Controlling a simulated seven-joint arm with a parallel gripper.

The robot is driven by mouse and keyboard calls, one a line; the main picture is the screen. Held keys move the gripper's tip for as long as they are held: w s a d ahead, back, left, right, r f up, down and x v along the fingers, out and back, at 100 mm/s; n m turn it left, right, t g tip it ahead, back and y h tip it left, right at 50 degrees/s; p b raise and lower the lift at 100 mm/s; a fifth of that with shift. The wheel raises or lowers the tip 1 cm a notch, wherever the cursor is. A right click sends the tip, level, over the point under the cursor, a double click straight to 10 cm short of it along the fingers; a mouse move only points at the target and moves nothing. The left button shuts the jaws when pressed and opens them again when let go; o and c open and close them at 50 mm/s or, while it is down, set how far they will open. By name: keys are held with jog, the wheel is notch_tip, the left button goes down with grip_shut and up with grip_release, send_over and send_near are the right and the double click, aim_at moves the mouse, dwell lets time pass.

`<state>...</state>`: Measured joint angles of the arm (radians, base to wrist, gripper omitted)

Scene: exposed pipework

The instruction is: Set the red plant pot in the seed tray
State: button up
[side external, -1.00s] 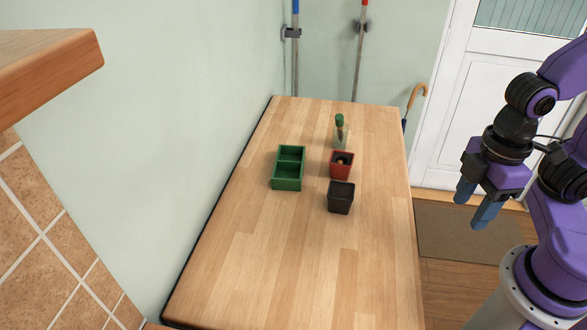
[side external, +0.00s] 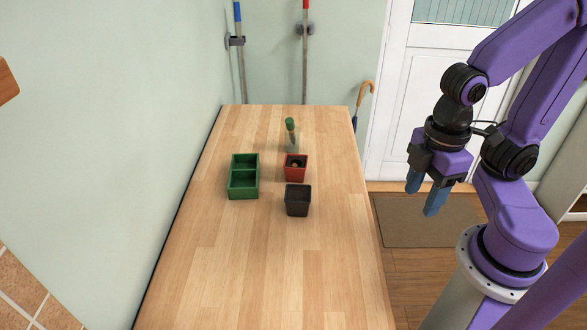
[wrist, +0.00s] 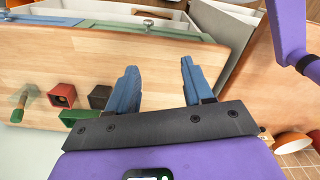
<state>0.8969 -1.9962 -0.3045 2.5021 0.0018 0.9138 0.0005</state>
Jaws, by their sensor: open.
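The red plant pot (side external: 296,174) stands upright on the wooden worktop, with something small and brownish inside it. It also shows at the left of the wrist view (wrist: 61,90). The green seed tray (side external: 244,192) lies left of the pot, apart from it, and its two compartments look empty. In the wrist view the tray (wrist: 78,114) is partly hidden behind my gripper's body. My gripper (side external: 424,200) hangs beyond the worktop's right edge in the side view, fingers pointing down, open and empty. In the wrist view its blue fingers (wrist: 158,85) are spread well apart.
A black pot (side external: 298,202) stands just in front of the red pot. A green-topped, clear-looking item (side external: 291,135) stands just behind it. A wall runs along the worktop's left side. The worktop's near part (side external: 260,275) is clear.

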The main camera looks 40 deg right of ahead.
dwell(0.4)
jog(key=o, duration=0.8)
jog(key=shift+c, duration=0.2)
